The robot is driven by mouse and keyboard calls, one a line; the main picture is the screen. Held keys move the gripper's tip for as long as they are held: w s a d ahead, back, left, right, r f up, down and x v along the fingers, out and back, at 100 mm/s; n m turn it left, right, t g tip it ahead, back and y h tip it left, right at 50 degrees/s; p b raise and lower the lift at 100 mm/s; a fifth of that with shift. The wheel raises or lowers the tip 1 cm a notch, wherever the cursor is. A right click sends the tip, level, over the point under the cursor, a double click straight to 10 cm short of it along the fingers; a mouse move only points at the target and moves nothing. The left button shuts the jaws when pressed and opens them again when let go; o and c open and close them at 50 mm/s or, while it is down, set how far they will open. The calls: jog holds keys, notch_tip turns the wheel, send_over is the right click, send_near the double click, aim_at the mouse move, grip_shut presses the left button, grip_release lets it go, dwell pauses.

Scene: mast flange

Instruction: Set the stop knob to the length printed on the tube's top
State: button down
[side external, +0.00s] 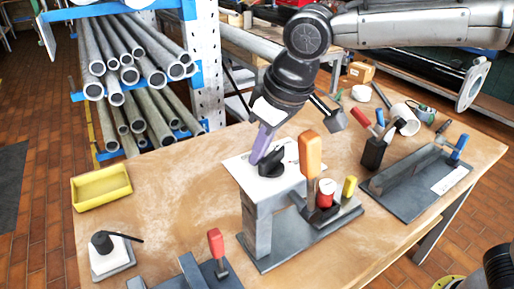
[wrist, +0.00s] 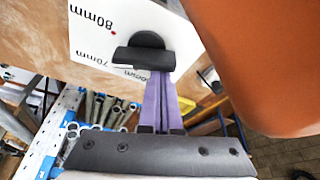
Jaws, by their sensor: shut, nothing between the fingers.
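The black stop knob (side external: 270,160) sits on a white dial plate (side external: 240,166) atop a grey stand. In the wrist view the knob (wrist: 143,52) shows a round hub and a bar; the plate (wrist: 90,35) reads 80mm, with a red dot beside it, and 70mm, with another label partly hidden by the bar. My gripper (side external: 259,158) has purple fingers, shut and empty, close beside the knob; contact is unclear. The fingertips also show by the bar in the wrist view (wrist: 160,76). A red cylinder with a white top (side external: 326,192) stands on the stand's base; no length is readable on it.
An upright orange handle (side external: 310,155) stands close right of the knob and fills the wrist view's right side. A yellow piece (side external: 349,187) is beyond it. A yellow tray (side external: 101,188) and a rack of grey tubes (side external: 140,75) are left. The table's left-centre is clear.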

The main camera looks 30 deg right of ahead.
jog(key=shift+s+d+n, duration=0.2)
jog(key=shift+s+n, duration=0.4)
jog(key=shift+n, duration=0.2)
jog(key=shift+s+d, duration=0.1)
jog(key=shift+s, duration=0.1)
